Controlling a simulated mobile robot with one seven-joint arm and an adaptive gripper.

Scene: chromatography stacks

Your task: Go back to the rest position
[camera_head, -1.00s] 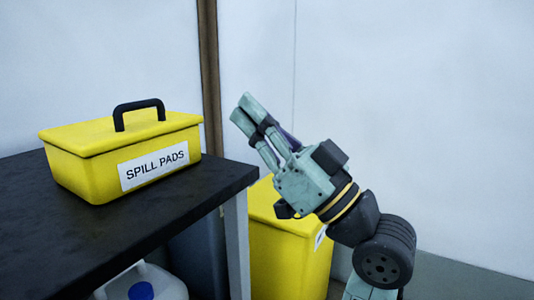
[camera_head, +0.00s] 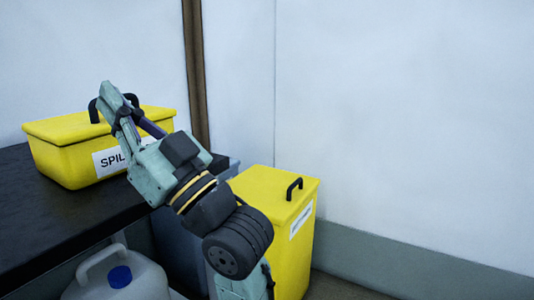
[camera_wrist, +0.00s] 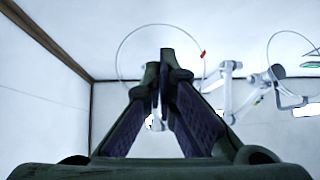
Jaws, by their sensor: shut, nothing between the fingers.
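My gripper (camera_head: 108,97) points up and to the left in the head view, in front of the yellow spill pads box as seen from the camera. Its fingers are shut and empty. In the wrist view the fingertips of my gripper (camera_wrist: 166,60) meet against a pale wall and ceiling, with nothing held. The yellow box (camera_head: 62,160) with a black handle sits on the black tabletop, and my gripper hides part of its label and handle. I cannot tell how far apart the gripper and the box are.
A black table (camera_head: 40,220) is at the left. A tall yellow bin (camera_head: 298,265) stands to its right by the wall. A white jug (camera_head: 115,285) with a blue cap is below the tabletop. White jointed arms (camera_wrist: 228,90) show in the wrist view. The right side is open.

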